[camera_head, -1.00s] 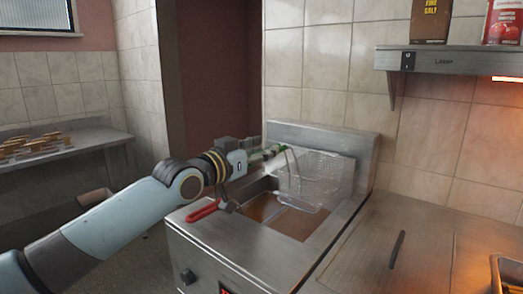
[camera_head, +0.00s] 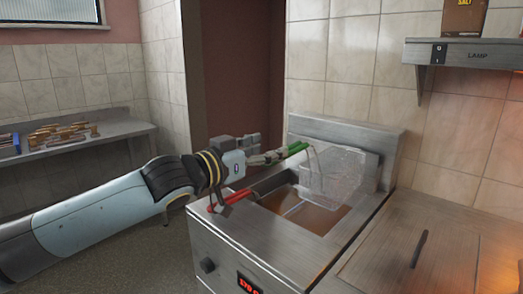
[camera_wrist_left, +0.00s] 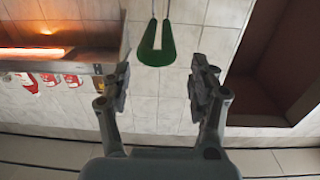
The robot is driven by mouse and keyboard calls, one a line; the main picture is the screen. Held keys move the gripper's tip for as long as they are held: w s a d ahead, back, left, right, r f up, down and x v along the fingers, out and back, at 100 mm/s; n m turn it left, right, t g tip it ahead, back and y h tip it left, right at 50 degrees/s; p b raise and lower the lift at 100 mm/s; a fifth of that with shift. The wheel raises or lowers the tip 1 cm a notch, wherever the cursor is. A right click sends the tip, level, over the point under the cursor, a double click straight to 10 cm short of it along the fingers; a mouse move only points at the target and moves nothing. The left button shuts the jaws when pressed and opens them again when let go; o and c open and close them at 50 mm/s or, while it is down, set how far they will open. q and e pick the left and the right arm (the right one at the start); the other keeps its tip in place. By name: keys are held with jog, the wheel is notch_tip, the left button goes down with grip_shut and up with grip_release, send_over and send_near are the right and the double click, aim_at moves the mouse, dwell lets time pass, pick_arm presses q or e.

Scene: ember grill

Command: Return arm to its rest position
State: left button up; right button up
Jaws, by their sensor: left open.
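My left gripper (camera_head: 262,150) is at the end of my left arm, beside the fryer's rear left side. In the left wrist view its two fingers (camera_wrist_left: 157,82) are spread apart with nothing between them. The wire basket (camera_head: 335,170) is raised at the back of the fryer (camera_head: 345,130). Its green handle (camera_head: 298,147) points toward my gripper. In the left wrist view the green handle loop (camera_wrist_left: 155,50) lies just beyond the fingertips, apart from them. My right gripper is not in view.
A red handle (camera_head: 229,200) sticks out over the fryer's left edge, under my left wrist. Brown oil (camera_head: 315,215) fills the fryer well. A steel counter (camera_head: 445,250) is at the right, below a lamp shelf (camera_head: 465,55). A side table (camera_head: 85,140) with buns is at left.

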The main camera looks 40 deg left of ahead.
pick_arm(q)
jog(key=shift+s, duration=0.6)
